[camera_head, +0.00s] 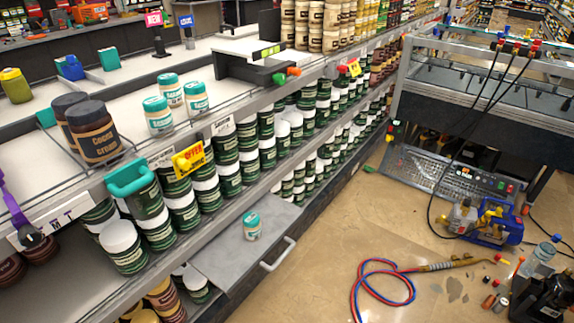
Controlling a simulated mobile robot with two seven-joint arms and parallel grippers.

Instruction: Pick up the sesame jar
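Small white jars with teal lids and teal labels stand on the upper shelf: one at the front (158,114), one behind it (170,91) and one to the right (195,98). The label print looks like "Sesame" but is too small to read surely. A similar teal-lidded jar (252,226) stands upright on a grey pull-out tray (228,262) below the shelf, with nothing touching it but the tray. I make out neither of my grippers in this view.
Dark cocoa jars (95,135) stand left of the upper-shelf jars. Rows of green-labelled jars (182,210) fill the shelf behind the tray. A metal handle (279,254) juts from the tray's right side. Hoses (385,278) and a blue machine (497,226) lie on the floor at right.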

